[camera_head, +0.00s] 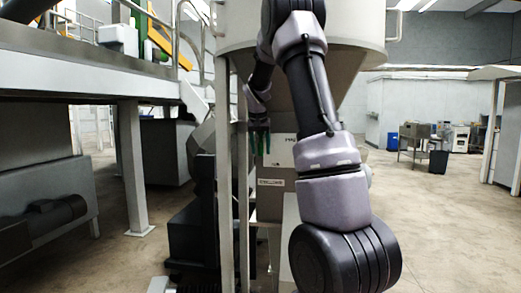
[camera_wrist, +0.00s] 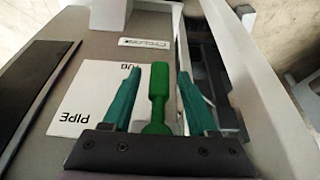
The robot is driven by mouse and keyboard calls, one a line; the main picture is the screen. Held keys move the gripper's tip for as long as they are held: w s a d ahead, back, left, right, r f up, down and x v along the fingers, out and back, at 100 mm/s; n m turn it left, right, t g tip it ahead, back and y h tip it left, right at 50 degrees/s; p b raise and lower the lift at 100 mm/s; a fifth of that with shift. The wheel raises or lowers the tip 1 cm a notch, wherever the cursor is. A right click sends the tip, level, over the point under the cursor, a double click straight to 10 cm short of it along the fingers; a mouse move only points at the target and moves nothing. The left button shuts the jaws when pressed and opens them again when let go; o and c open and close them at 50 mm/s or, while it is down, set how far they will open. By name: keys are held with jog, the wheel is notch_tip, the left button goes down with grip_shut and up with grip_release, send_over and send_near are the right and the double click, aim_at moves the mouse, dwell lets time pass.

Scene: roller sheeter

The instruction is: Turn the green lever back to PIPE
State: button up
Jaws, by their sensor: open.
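The green lever (camera_wrist: 158,80) stands in the middle of the wrist view, its thick end toward the top of the picture. My gripper (camera_wrist: 150,78) is open, with one teal finger on each side of the lever and a visible gap on both sides. A white label (camera_wrist: 95,100) lies left of the lever. Its word PIPE is at the lower left, and a second word near the left finger is partly hidden. In the head view my gripper (camera_head: 260,138) is small, at the machine's front; the lever cannot be made out there.
A small nameplate (camera_wrist: 145,42) sits above the label; it also shows in the head view (camera_head: 270,183). A large hopper (camera_head: 350,70) rises above, partly behind my arm. A metal post (camera_head: 226,190) stands left of my gripper. Open floor (camera_head: 445,215) lies to the right.

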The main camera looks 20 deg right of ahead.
jog(key=shift+f, duration=0.1)
grip_shut()
dwell(1.4)
